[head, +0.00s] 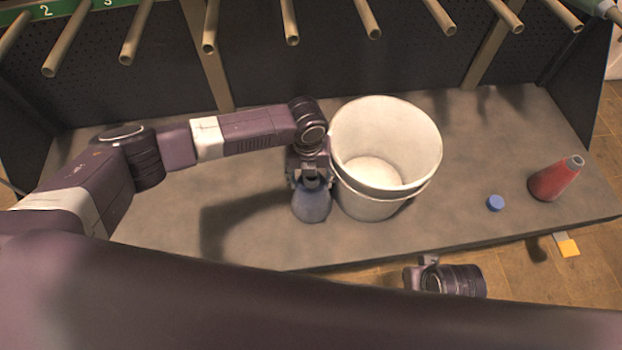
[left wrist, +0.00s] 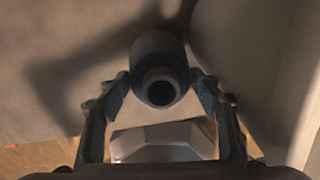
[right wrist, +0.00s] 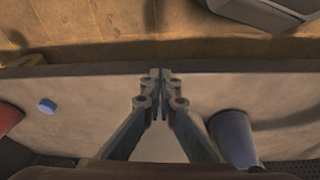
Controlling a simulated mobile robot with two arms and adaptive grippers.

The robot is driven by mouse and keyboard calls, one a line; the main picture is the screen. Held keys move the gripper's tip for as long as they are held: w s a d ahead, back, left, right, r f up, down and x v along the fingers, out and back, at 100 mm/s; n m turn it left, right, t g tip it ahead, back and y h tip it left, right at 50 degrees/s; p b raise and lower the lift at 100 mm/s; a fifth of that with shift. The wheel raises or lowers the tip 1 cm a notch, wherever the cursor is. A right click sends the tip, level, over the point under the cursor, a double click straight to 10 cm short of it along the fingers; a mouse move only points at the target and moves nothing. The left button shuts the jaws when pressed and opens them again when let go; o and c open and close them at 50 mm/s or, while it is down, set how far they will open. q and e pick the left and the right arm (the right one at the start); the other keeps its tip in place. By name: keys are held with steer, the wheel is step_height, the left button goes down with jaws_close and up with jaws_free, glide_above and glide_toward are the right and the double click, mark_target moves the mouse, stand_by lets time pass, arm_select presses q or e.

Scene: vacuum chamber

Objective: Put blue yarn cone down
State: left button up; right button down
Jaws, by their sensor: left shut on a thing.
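The blue yarn cone (head: 311,206) is upright, just left of the white bucket, with its narrow end up. My left gripper (head: 309,176) is shut on its upper part from above. In the left wrist view the cone's open top (left wrist: 160,60) sits between the two fingers (left wrist: 160,100). I cannot tell whether its base touches the table. A blue cone shape also shows in the right wrist view (right wrist: 232,138). My right gripper (right wrist: 160,92) is shut and empty by the table's front edge; the head view shows only part of that arm.
The white bucket (head: 428,150) stands close beside the cone on the grey table (head: 260,240). A small blue cap (head: 495,203) and a red cone (head: 553,180) are to the right. Pegs (head: 292,25) jut from the dark back panel. Table left of the cone is clear.

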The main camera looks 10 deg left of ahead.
arm_select(q)
steer(key=o, duration=1.4)
arm_select(e)
steer(key=shift+r, duration=0.1)
arm_select(q)
steer(key=shift+r, duration=0.35)
steer(key=r+p, duration=0.1)
steer(key=r, duration=0.2)
steer(key=r+p, duration=0.1)
steer(key=r, duration=0.3)
steer(key=r+p, duration=0.1)
steer(key=r, duration=0.3)
steer(key=shift+s+a+r, duration=0.2)
steer(key=shift+s, duration=0.1)
arm_select(e)
step_height(320, 180, down, 10)
steer(key=s, duration=0.1)
steer(key=shift+s+g, duration=0.3)
